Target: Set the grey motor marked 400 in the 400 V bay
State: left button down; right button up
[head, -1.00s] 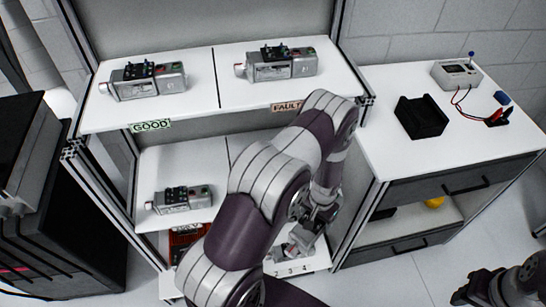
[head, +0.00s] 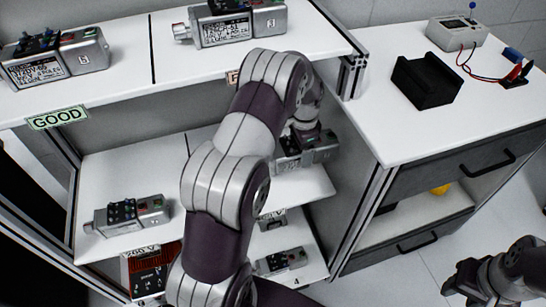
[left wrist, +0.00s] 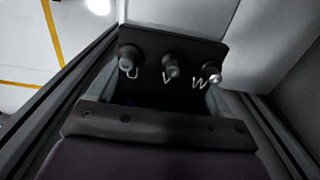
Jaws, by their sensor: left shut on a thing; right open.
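My left gripper (head: 303,136) is shut on a grey motor (head: 322,150) at the right part of the middle shelf. Whether that motor touches the shelf board is unclear, and any 400 mark on it cannot be read. In the left wrist view, its dark terminal plate (left wrist: 170,62) shows three studs lettered U, V and W. My arm hides part of the shelves. My right gripper (head: 462,285) is open and empty at the lower right, apart from the furniture. No 400 V bay label is legible.
Motors marked 6 (head: 60,55) and 3 (head: 240,25) stand on the top shelf, above the GOOD label (head: 58,117) and a mostly hidden one. Another motor (head: 128,214) is at middle left; more sit below (head: 281,261). A black cradle (head: 426,82) and meter (head: 457,33) stand on the bench.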

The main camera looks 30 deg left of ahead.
pick_arm(q)
jog(key=s+a+f, duration=0.4)
jog(key=s, duration=0.1)
jog(key=s+a+f, duration=0.2)
jog(key=s+a, duration=0.1)
jog(key=shift+a+f, duration=0.1)
jog(key=shift+f, duration=0.05)
jog(key=shift+s+f, duration=0.15)
jog(key=shift+f, duration=0.05)
notch_tip(320, 180, down, 4)
jog(key=shift+r+b, duration=0.1)
jog(key=shift+b, duration=0.35)
